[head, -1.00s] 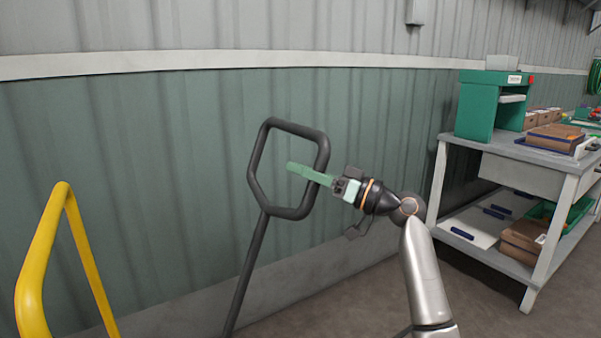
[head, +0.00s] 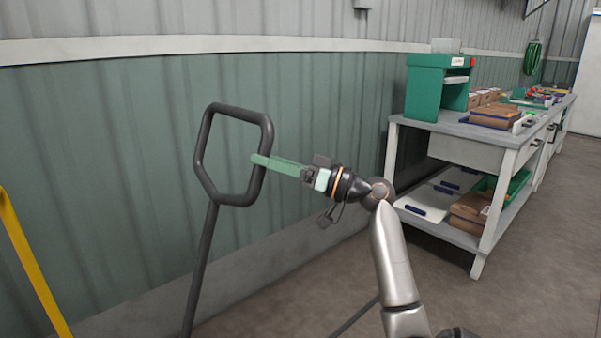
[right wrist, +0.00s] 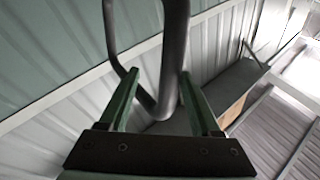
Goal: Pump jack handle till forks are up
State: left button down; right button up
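The jack handle (head: 203,250) is a dark grey bar rising to an angular closed loop. It leans to the right in front of the wall. My right gripper (head: 258,158) has green fingers, and their tips overlap the right side of the loop in the head view. In the right wrist view, the gripper (right wrist: 158,75) has its two fingers spread apart. The handle's loop bar (right wrist: 172,55) shows between them, nearer the right finger, with a gap on the left. The jack's forks and base are out of view. My left gripper is not in view.
A yellow rail (head: 32,265) stands at the left. A green ribbed wall (head: 320,120) runs behind the handle. At right, a workbench (head: 455,129) carries a green machine (head: 425,92) and boxes. Grey floor (head: 540,250) is clear at the lower right.

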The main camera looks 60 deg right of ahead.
jog(key=v, duration=0.8)
jog(key=shift+s, duration=0.4)
jog(key=shift+f, duration=0.1)
